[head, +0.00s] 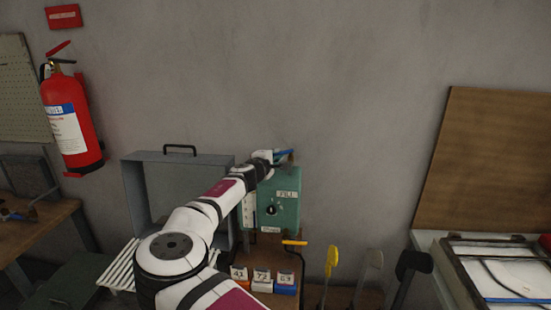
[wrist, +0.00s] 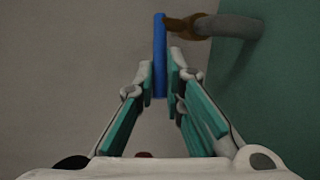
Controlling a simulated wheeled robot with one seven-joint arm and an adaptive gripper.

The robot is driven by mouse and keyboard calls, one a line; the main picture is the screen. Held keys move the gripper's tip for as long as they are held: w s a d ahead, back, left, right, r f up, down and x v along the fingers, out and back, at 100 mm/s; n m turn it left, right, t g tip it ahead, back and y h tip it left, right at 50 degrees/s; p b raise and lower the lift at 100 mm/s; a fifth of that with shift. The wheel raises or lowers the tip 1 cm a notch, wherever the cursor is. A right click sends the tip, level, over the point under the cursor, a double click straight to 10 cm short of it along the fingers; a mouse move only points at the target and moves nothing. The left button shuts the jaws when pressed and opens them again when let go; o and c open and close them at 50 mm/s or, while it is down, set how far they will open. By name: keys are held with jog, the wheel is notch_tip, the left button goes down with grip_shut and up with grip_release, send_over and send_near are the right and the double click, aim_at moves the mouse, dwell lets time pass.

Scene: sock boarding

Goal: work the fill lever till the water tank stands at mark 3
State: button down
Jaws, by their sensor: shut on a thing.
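The teal fill box (head: 285,212) with a label reading like "FILL" and a dark round knob stands against the wall in the head view. The blue lever handle (head: 284,152) sticks out above it. My gripper (head: 268,157) is at the box's top. In the wrist view my gripper (wrist: 160,72) is shut on the blue handle (wrist: 160,30), with a finger on either side. A brown joint and a grey rod (wrist: 235,26) run from the handle toward the teal box side. A pale gauge strip (head: 250,212) on the box's left is partly covered by my arm; its level cannot be read.
An open grey metal case (head: 178,156) stands left of the box. Below are a yellow handle (head: 294,242) and several numbered cards (head: 262,275). Yellow, grey and black levers (head: 332,260) stand to the right. A red extinguisher (head: 70,120) hangs at left. The wall above is clear.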

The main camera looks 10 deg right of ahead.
jog(key=shift+w, duration=0.1)
dwell(0.3)
jog(key=c, duration=1.7)
grip_release()
jog(key=shift+o, duration=0.2)
jog(key=v, duration=1.2)
jog(key=shift+a, duration=0.15)
jog(key=shift+w, duration=0.1)
jog(key=shift+c, duration=0.6)
